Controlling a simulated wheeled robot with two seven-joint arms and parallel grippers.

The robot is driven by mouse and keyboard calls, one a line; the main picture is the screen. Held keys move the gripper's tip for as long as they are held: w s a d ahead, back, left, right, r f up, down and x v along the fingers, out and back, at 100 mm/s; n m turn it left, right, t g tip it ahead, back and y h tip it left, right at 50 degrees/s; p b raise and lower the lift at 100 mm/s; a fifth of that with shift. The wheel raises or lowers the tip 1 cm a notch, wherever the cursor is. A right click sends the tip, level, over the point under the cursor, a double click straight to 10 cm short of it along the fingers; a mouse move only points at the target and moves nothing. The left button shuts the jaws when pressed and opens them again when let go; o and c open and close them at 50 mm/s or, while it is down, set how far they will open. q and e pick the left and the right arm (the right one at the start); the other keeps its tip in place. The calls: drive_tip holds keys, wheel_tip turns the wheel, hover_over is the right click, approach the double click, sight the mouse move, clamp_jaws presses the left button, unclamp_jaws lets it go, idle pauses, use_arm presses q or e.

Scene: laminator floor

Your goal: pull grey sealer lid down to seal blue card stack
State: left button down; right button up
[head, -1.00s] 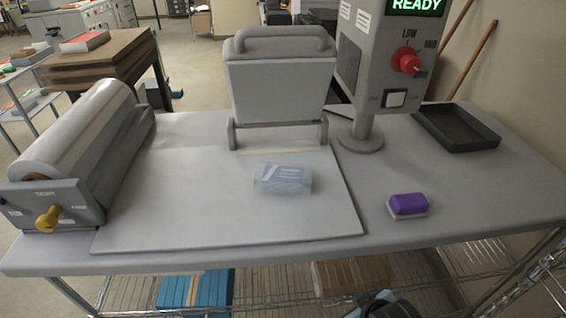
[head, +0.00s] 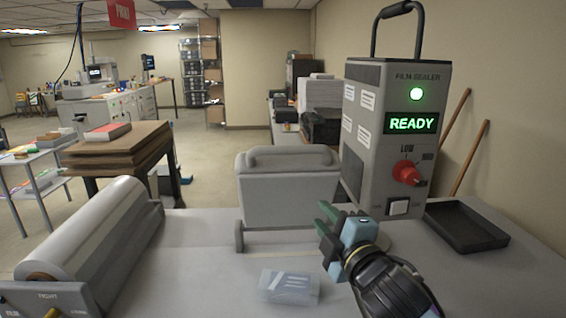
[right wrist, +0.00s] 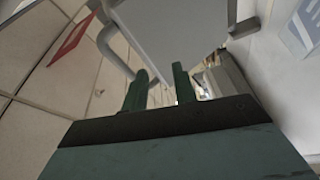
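The grey sealer lid (head: 289,190) stands raised at the back of the bench, its handle bar (head: 290,156) along the top. The blue card stack (head: 289,287), in a clear wrap, lies flat on the bench in front of it. My right gripper (head: 324,214) is near the lid's lower right side in the head view, its green fingers apart and empty. In the right wrist view the lid (right wrist: 185,35) and its handle (right wrist: 108,42) show beyond the fingertips (right wrist: 160,78); I see no contact. Part of the card stack (right wrist: 303,28) shows at top right. My left gripper is out of view.
The film sealer box (head: 390,145) reads READY and stands right of the lid, close to my right arm. A film roller (head: 85,240) is at the left and a black tray (head: 466,228) at the right.

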sight(290, 152)
wheel_tip(290, 152, up, 7)
drive_tip(key=w+a+n+t+y, duration=0.2)
drive_tip(key=n+y, duration=0.1)
drive_tip(key=n, duration=0.2)
drive_tip(key=shift+g, duration=0.3)
drive_tip(key=p+x, duration=0.1)
drive_tip(key=x, duration=0.2)
drive_tip(key=p+x, duration=0.1)
drive_tip(key=x, duration=0.3)
drive_tip(key=p+x, duration=0.1)
drive_tip(key=x, duration=0.3)
drive_tip(key=shift+a+r, duration=0.1)
drive_tip(key=shift+r, duration=0.2)
drive_tip(key=shift+x, duration=1)
drive_tip(key=shift+f, duration=0.1)
clamp_jaws()
